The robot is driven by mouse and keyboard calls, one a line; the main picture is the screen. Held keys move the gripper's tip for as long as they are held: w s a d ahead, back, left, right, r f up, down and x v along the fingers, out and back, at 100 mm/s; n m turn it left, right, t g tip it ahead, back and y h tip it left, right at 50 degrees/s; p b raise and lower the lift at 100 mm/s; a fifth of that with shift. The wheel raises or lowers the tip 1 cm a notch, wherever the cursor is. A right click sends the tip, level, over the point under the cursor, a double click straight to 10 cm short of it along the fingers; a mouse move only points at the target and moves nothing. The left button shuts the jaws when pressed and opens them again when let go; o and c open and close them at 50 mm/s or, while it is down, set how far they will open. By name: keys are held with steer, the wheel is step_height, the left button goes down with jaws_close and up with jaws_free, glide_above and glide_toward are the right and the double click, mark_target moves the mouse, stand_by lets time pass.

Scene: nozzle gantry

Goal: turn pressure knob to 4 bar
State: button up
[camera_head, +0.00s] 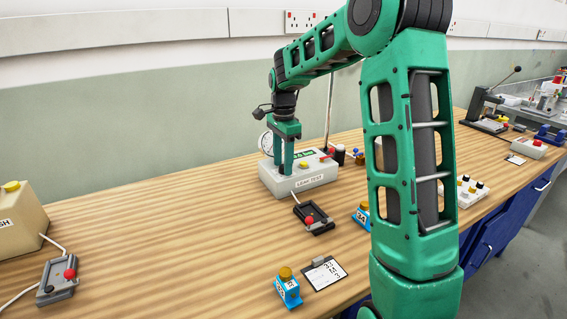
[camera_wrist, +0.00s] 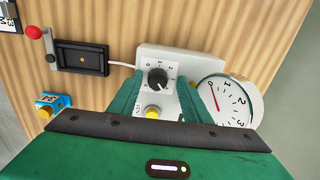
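The black pressure knob (camera_wrist: 158,78) sits on a white numbered dial plate on the grey "LEAK TEST" box (camera_head: 312,182). Its pointer direction is too small to read surely. In the wrist view the green fingers of my gripper (camera_wrist: 160,85) are apart, one on each side of the knob. I cannot tell whether they touch it. In the head view my gripper (camera_head: 286,165) is over the box's left part and hides the knob. The round white gauge (camera_wrist: 232,103) beside the box has a red needle; its reading is unclear.
A yellow button (camera_wrist: 152,112) lies close to the knob. A dark clamp fixture (camera_head: 313,218) with a red ball is in front of the box. Blue blocks (camera_head: 287,290), a card (camera_head: 325,272) and small bottles stand around.

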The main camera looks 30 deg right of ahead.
steer(key=shift+r, duration=0.2)
step_height(320, 180, up, 10)
steer(key=shift+r, duration=0.15)
stand_by(0.4)
step_height(320, 180, down, 11)
steer(key=n, duration=1.7)
steer(key=shift+s+d+r, duration=0.1)
